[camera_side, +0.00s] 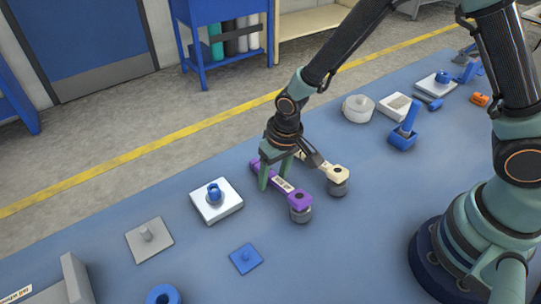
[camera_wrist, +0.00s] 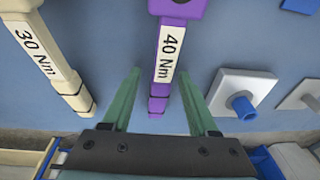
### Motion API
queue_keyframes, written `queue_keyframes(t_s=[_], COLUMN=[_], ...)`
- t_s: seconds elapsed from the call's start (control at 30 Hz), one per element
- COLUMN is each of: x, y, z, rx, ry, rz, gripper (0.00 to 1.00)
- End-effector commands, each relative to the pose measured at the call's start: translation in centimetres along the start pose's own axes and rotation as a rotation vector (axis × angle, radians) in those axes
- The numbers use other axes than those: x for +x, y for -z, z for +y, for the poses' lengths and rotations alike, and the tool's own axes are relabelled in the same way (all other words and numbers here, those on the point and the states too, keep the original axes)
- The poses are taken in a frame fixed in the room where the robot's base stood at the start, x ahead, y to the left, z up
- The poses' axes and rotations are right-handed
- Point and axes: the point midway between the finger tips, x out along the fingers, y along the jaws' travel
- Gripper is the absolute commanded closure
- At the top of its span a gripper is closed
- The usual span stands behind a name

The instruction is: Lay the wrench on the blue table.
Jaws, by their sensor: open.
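Two wrenches show side by side on the blue table (camera_side: 345,225). The purple wrench (camera_side: 272,180) carries a white label, which reads 40 Nm in the wrist view (camera_wrist: 166,55). Its head is over a grey cylinder (camera_side: 300,215). The cream wrench (camera_side: 320,165), labelled 30 Nm in the wrist view (camera_wrist: 38,50), has its head over another grey cylinder (camera_side: 338,188). My gripper (camera_side: 274,182) is open, its fingers on either side of the purple handle. The wrist view shows gaps between handle and fingers (camera_wrist: 160,75). Part of the cream handle is hidden behind my gripper.
A white block with a blue fitting (camera_side: 228,208) stands just left of the purple wrench. A grey plate (camera_side: 150,240) and a blue plate (camera_side: 246,259) lie nearer the front left. A blue holder (camera_side: 402,138) and a round white part (camera_side: 358,108) stand right. Bare table lies in front of the wrenches.

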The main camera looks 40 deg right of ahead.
Motion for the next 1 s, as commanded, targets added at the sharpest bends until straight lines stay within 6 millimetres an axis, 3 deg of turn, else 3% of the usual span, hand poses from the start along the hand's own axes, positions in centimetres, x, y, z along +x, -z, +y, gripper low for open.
queue_keyframes(t_s=[0.27, 0.7, 1.0], x=[-1.9, -9.6, -12.9], y=[0.3, 0.1, 0.0], z=[-0.2, -0.6, -0.8], rx=[0.000, -0.001, 0.000], ry=[0.002, 0.005, 0.004], rz=[0.005, 0.006, 0.001], gripper=[0.40, 0.40, 0.40])
